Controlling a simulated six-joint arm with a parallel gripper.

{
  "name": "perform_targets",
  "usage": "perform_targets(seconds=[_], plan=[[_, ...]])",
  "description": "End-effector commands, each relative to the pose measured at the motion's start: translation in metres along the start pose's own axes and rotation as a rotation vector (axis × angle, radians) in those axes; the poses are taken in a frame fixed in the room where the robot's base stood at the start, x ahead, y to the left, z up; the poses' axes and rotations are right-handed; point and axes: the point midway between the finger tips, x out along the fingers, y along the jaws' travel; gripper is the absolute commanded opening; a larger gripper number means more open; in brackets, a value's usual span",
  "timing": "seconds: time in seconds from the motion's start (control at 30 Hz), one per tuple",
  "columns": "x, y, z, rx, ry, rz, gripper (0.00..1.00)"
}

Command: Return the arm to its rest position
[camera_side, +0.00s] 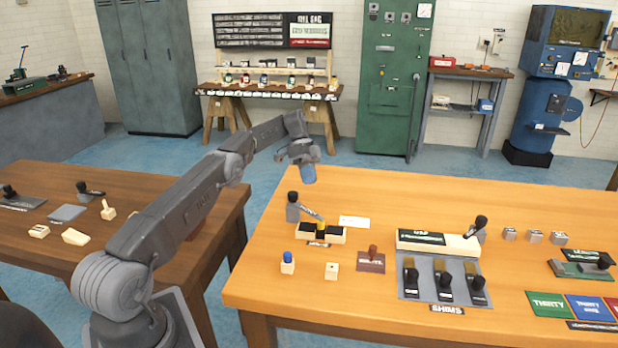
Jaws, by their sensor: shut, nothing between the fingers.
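My arm reaches from its base at the lower left up and across to the middle of the picture. My gripper (308,174) is at its end, pointing down, above and behind the back left edge of the light wooden table (380,195). It looks shut and holds nothing that I can see. The fingers are small here and partly merge with the blue floor behind them.
A dark lever device (293,208) stands on the table near my gripper. A block with a blue knob (287,263), a grey panel with black levers (443,280) and coloured cards (588,307) lie further forward. A darker table (150,185) is at left, partly behind my arm.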

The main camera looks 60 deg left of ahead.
Motion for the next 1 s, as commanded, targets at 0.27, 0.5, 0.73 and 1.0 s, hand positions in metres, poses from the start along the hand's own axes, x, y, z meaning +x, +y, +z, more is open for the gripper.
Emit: perform_targets(seconds=[0.27,0.5,0.73,1.0], plan=[[-0.005,0.004,-0.010,-0.015,-0.011,-0.013,0.00],[-0.037,0.044,-0.077,-0.160,-0.084,-0.117,0.00],[-0.055,0.116,-0.139,-0.330,-0.135,-0.267,0.00],[-0.050,0.220,-0.178,-0.495,-0.130,-0.457,0.00]])
